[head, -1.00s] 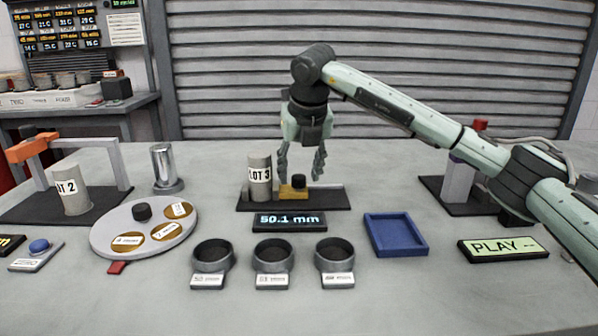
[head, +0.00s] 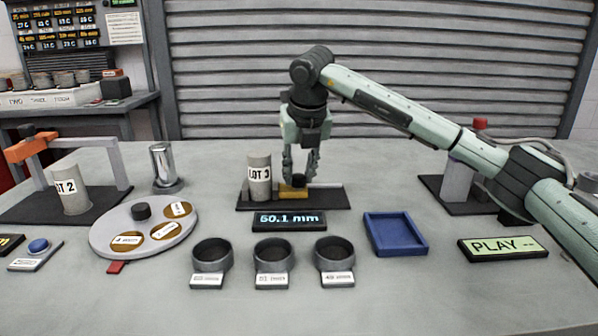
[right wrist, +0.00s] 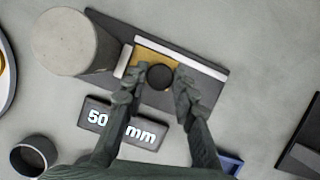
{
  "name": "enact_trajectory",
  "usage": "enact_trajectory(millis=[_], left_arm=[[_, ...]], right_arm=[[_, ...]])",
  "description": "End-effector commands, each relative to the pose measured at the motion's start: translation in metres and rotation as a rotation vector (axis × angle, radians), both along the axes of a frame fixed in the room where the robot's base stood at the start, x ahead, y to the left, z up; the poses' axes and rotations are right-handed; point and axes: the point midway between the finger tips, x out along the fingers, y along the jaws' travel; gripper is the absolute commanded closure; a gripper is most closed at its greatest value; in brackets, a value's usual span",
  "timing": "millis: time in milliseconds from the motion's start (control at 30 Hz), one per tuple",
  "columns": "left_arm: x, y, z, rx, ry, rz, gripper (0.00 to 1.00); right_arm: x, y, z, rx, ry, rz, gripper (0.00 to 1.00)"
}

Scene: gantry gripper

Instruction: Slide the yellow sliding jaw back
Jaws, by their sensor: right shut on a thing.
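A black knob (head: 299,180) stands on the jaw. My right gripper (head: 300,179) points down with its fingers shut on the knob. In the right wrist view the fingers (right wrist: 157,82) lie on both sides of the round black knob (right wrist: 160,76), with the yellow jaw (right wrist: 150,55) partly hidden beneath. The display (head: 290,221) below reads about 50.1 mm. My left gripper is not in view.
Three dark cups (head: 273,258) stand in front of the display. A blue tray (head: 395,234) lies to their right, and a round dial plate (head: 144,226) to their left. A LOT 2 cylinder (head: 70,190) stands under an orange-and-grey frame at the left.

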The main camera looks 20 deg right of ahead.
Motion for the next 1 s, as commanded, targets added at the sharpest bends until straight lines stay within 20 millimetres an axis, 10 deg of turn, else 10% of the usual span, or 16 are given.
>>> enact_trajectory(millis=[567,600,733,1000], left_arm=[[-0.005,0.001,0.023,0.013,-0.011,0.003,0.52],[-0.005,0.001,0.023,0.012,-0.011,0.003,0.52],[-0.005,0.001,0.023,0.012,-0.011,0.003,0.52],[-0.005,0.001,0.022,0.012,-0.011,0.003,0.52]], right_arm=[[-0.011,-0.042,0.001,-0.003,0.0,-0.005,1.0],[-0.011,-0.042,0.001,-0.003,0.001,-0.005,0.7],[-0.011,-0.042,0.0,-0.002,0.001,-0.004,0.54],[-0.011,-0.04,0.0,-0.001,0.0,-0.001,0.52]])
